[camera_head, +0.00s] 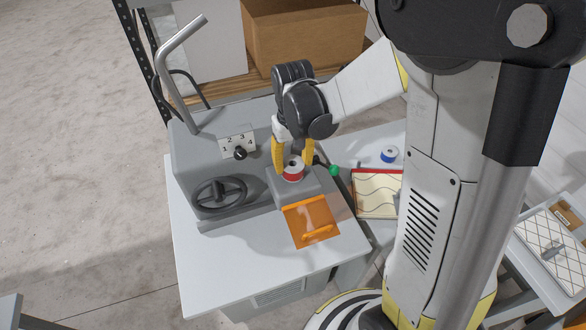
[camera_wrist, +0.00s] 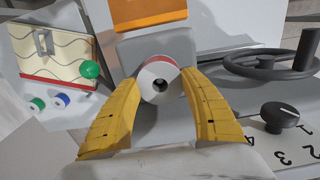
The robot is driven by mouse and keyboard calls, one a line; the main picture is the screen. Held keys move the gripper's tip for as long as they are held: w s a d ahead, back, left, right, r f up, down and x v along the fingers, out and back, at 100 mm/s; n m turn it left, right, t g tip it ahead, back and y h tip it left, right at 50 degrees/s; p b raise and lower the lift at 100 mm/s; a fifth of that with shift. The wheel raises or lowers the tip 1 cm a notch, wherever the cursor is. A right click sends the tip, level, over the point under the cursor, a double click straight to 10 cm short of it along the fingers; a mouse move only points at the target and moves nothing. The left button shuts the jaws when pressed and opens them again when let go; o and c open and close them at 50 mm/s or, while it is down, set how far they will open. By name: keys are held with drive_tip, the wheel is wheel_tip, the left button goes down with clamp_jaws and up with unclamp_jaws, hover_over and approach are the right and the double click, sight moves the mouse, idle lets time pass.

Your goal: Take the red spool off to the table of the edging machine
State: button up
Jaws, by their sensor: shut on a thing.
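The red spool (camera_head: 293,171) is white with a red band and stands at the grey block of the edging machine (camera_head: 265,145). In the wrist view the spool (camera_wrist: 159,82) shows its pale end face with a dark centre hole. My gripper (camera_head: 292,166) has its yellow fingers on both sides of the spool, shut on it; they also show in the wrist view (camera_wrist: 161,88). Whether the spool touches the block or is just above it, I cannot tell. The machine's pale table (camera_head: 240,275) has bare surface in front and at the left.
An orange flap (camera_head: 312,221) lies in front of the block. A black handwheel (camera_head: 219,194) and numbered dial (camera_head: 239,153) are to its left, a green knob (camera_head: 334,170) to its right.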

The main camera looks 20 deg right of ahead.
drive_tip(key=shift+r+p, duration=1.3)
drive_tip(key=shift+r, duration=0.85)
